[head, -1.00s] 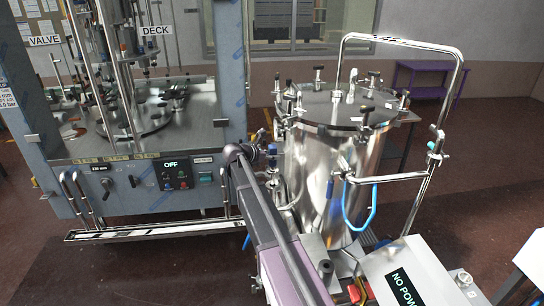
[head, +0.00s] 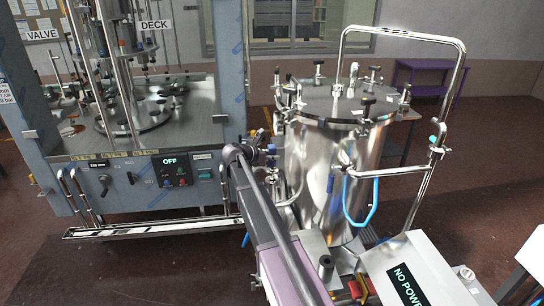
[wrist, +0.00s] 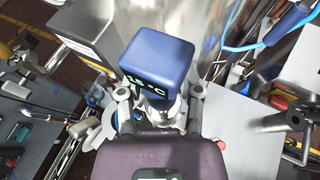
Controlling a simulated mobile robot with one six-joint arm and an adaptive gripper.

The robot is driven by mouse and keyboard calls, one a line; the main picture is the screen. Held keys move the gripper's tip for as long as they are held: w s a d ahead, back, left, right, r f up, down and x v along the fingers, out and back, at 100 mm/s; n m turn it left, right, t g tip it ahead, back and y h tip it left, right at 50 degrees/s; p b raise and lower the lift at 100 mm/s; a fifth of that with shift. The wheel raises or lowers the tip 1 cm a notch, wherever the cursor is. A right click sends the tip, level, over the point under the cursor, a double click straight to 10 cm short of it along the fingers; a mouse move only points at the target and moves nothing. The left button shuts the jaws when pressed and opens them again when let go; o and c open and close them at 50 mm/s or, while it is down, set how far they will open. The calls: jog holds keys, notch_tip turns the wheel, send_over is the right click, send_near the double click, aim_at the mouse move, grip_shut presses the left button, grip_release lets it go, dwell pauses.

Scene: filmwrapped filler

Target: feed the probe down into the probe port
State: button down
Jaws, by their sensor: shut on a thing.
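A blue block-shaped probe head (wrist: 158,62) with a lit green temperature display fills the middle of the wrist view. My gripper (wrist: 158,103) is shut on it, with a grey finger on each side. The probe's lower part is hidden beneath its head and the fingers. In the head view my gripper is small and partly behind my arm, near a blue piece left of the steel vessel (head: 335,170). The vessel's lid (head: 345,103) carries several fittings and knobs. I cannot tell which opening is the probe port.
A tall bent-tube handle (head: 405,35) rises at the vessel's right, with a blue hose (head: 360,222) hanging below. A filling machine (head: 145,120) with an OFF panel stands at left. A white box (head: 425,270) reading "NO POW" is at lower right. Red-brown floor (head: 120,270) is open at lower left.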

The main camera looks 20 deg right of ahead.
aim_at(269, 165)
jog(key=shift+d+f+b, duration=0.1)
jog(key=shift+f+b, duration=1.5)
jog(key=shift+f, duration=0.1)
jog(key=shift+f+b, duration=0.7)
dwell(0.8)
jog(key=shift+c, duration=1)
grip_release()
jog(key=shift+r, duration=0.1)
notch_tip(269, 165, up, 15)
jog(key=p, duration=1.5)
jog(key=shift+r+p, duration=0.2)
jog(key=shift+p, duration=0.1)
